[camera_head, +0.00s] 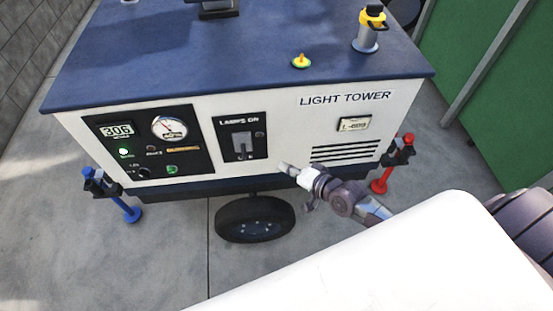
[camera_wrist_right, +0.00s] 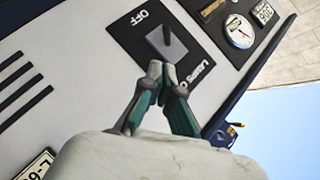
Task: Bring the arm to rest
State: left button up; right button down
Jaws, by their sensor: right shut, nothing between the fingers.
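My right gripper (camera_head: 284,168) is in front of the white front panel of the light tower (camera_head: 285,155), below and right of the lamp switch (camera_head: 241,144). In the right wrist view the fingertips of my right gripper (camera_wrist_right: 163,68) meet with nothing between them. The lamp switch (camera_wrist_right: 166,42) shows just beyond the tips there, on its black plate marked OFF. I cannot tell whether the tips touch the panel. My left gripper is not in view.
A gauge panel (camera_head: 145,145) with a display reading about 306 is at the left. A blue jack leg (camera_head: 128,208) and a red jack leg (camera_head: 382,180) flank a wheel (camera_head: 255,218). A green wall (camera_head: 480,60) stands at the right. The concrete floor at left is clear.

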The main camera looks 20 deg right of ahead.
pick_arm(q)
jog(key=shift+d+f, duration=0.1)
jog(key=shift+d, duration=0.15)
pick_arm(e)
jog(key=shift+s, duration=0.2)
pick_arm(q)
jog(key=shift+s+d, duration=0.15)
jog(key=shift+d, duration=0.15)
pick_arm(e)
jog(key=s+d+f+n+g+h, duration=0.25)
jog(key=s+f, duration=0.35)
jog(key=f, duration=0.6)
jog(key=s+d+f+n+g+h, duration=0.1)
jog(key=s+d+f+g+h, duration=0.15)
jog(key=s+f, duration=0.6)
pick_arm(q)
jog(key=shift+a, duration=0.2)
pick_arm(e)
jog(key=s+a+f+n+g, duration=0.1)
jog(key=s+f+n+g, duration=0.2)
jog(key=s+f, duration=0.6)
jog(key=s+a+f+n+g, duration=0.2)
jog(key=s+f, duration=0.6)
jog(key=s, duration=0.8)
jog(key=shift+a+f+n+g, duration=0.15)
jog(key=shift+f+n+g, duration=0.2)
jog(key=shift+n+g, duration=0.6)
